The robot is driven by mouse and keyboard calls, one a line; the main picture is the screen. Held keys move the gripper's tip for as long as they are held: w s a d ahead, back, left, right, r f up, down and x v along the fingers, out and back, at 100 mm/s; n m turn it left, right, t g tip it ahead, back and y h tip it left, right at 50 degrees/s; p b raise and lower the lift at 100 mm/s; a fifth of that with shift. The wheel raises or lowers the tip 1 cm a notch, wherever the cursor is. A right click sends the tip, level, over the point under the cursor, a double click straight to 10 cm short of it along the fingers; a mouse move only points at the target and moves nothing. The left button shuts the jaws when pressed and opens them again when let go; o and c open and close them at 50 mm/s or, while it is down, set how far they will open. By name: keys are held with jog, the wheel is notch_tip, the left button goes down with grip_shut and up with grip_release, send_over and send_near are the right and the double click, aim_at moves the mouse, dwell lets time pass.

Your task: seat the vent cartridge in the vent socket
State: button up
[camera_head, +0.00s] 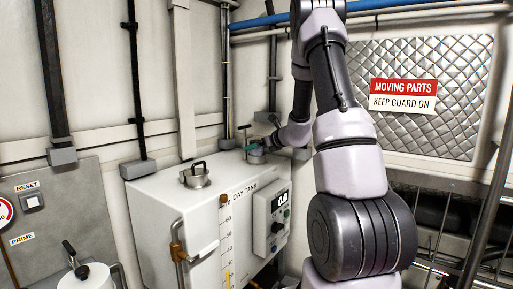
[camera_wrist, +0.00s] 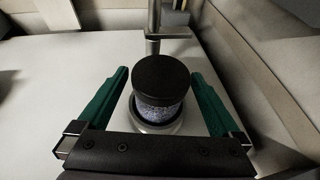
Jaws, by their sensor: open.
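The vent cartridge (camera_wrist: 161,80) has a black cap and a speckled grey-blue body. In the wrist view it stands about upright in the metal ring of the vent socket (camera_wrist: 155,128), on the white tank top. Whether it is fully down in the ring I cannot tell. My gripper (camera_wrist: 158,73) is open, with one green finger on each side of the cartridge and a visible gap on both sides. In the head view my gripper (camera_head: 254,147) is small, at the far end of the tank top, and the cartridge is not clear there.
A metal post with a bracket (camera_wrist: 168,36) stands just behind the cartridge. A wall panel (camera_wrist: 250,60) rises close on the right. The day tank (camera_head: 160,195) carries a round handled lid (camera_head: 195,176) nearer the front. The tank top left of the cartridge is clear.

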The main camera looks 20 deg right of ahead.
jog(key=shift+s+r, duration=0.1)
jog(key=shift+r, duration=0.1)
jog(key=v, duration=1.1)
jog(key=s+a+r+n+g+y, duration=0.1)
jog(key=s+a+r+n+g, duration=0.25)
jog(key=s+a+n, duration=0.4)
jog(key=s+a+r+n+g+y, duration=0.2)
jog(key=s+a+r+n, duration=0.3)
jog(key=s+a+n, duration=0.3)
jog(key=s+r+n+h, duration=0.2)
jog(key=s+n+h, duration=0.4)
jog(key=s+n, duration=0.6)
jog(key=shift+s+r, duration=0.4)
jog(key=shift+s, duration=0.7)
